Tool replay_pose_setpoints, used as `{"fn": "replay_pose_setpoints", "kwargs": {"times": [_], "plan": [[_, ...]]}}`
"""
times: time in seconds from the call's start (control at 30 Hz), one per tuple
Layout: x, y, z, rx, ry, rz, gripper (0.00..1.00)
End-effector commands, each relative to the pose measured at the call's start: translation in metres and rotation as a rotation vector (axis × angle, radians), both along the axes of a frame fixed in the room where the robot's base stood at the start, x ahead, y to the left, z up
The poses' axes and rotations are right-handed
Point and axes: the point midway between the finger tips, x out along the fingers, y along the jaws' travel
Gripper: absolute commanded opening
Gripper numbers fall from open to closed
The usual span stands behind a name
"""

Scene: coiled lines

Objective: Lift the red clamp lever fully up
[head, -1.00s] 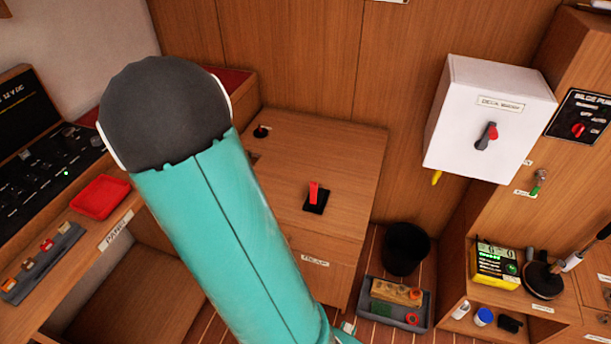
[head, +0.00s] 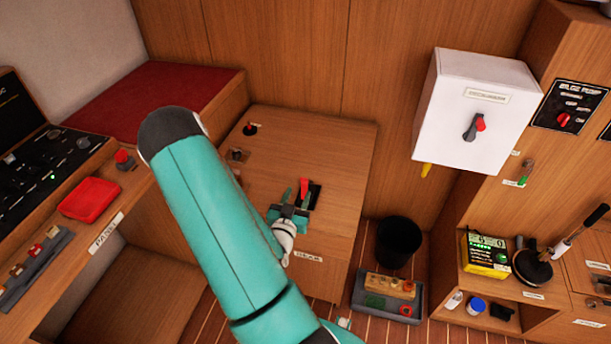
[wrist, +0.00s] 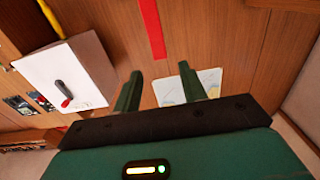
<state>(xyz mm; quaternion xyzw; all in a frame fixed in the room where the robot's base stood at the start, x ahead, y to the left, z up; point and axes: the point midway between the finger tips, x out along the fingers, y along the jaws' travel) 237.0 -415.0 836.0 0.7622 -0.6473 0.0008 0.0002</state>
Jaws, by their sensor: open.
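The red clamp lever (head: 304,188) rises from a black base plate (head: 316,196) on top of the wooden counter. Its exact tilt is hard to judge. My gripper (head: 294,203) is open at the near left side of the lever, close to it in the head view. In the wrist view its two green fingers (wrist: 160,88) stand apart with nothing between them. A red bar (wrist: 152,28), which looks like the lever, lies beyond the fingertips, between their lines and nearer the left one. Contact does not show.
A white box with a red-tipped switch (head: 478,125) hangs on the wall at right. A black bin (head: 398,242) and a grey tray (head: 362,298) stand on the floor. A red tray (head: 90,200) sits on the left desk. The counter around the lever is mostly clear.

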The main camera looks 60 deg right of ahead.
Motion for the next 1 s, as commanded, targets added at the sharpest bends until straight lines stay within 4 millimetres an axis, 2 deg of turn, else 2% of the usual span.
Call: {"fn": "replay_pose_setpoints", "kwargs": {"times": [0.2, 0.4, 0.6, 0.83, 0.87, 1.0], "plan": [[0.006, -0.044, 0.001, -0.002, -0.001, -0.002, 0.42], [0.012, -0.077, 0.001, -0.001, -0.001, -0.001, 0.42], [0.015, -0.09, 0.0, 0.001, 0.0, 0.001, 0.42], [0.015, -0.091, 0.0, 0.001, 0.001, 0.001, 0.42], [0.015, -0.091, 0.0, 0.001, 0.001, 0.001, 0.4], [0.015, -0.091, 0.0, 0.001, 0.001, 0.001, 0.12]]}}
